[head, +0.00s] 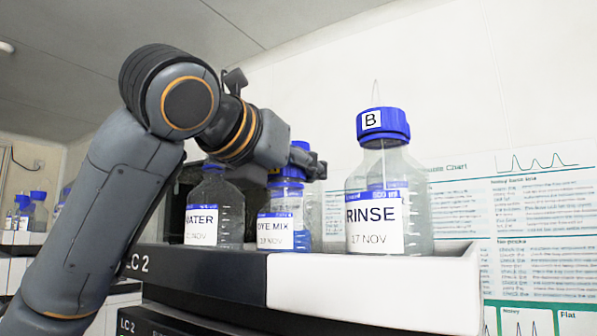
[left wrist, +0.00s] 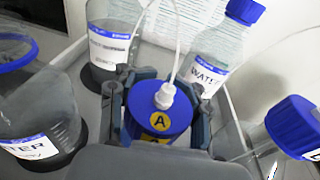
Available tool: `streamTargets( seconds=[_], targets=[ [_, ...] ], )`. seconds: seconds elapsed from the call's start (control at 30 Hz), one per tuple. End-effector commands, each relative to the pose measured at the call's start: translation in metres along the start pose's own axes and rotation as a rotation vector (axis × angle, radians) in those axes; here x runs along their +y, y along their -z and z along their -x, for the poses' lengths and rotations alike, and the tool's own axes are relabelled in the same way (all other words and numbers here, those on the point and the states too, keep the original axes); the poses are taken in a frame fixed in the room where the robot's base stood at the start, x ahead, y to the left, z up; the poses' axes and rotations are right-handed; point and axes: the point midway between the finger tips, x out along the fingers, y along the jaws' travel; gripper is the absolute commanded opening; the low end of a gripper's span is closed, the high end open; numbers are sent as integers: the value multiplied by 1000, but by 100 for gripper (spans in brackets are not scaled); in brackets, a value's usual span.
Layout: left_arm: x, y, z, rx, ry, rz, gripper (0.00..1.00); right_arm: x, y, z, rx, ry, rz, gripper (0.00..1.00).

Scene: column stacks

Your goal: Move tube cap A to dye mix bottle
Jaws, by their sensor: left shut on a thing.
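Tube cap A (left wrist: 160,112) is blue with a yellow "A" disc and a white fitting with a thin tube on top. My left gripper (left wrist: 158,108) is shut on it, one finger on each side. In the head view the left gripper (head: 305,165) is at the top of the dye mix bottle (head: 276,228), which stands upright in the tray. Blue shows between the fingers, at the bottle's neck. The fingers hide the joint, so I cannot tell whether the cap rests on the bottle or sits just above. My right gripper is not in view.
The rinse bottle (head: 378,205) with blue cap B (head: 383,126) stands close on the right. The water bottle (head: 215,205) stands on the left. The white tray edge (head: 375,290) runs in front. A wall chart (head: 535,200) is behind.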

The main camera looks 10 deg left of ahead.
Motion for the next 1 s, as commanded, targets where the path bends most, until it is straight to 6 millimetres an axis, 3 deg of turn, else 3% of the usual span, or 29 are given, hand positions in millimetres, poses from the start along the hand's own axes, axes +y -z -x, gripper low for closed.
streamTargets(
  seconds=[0.27,0.3,0.43,0.47,0.8,1.0],
  targets=[
    [0,0,0,0,0,0,13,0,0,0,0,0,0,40],
    [0,0,0,0,0,0,45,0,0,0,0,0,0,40],
    [0,0,0,0,0,0,72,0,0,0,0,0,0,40],
    [0,0,0,0,0,0,74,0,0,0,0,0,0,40],
    [0,0,2,-1,0,-1,74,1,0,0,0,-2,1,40],
    [0,-1,28,-5,0,-2,74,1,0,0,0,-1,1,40]
  ],
)
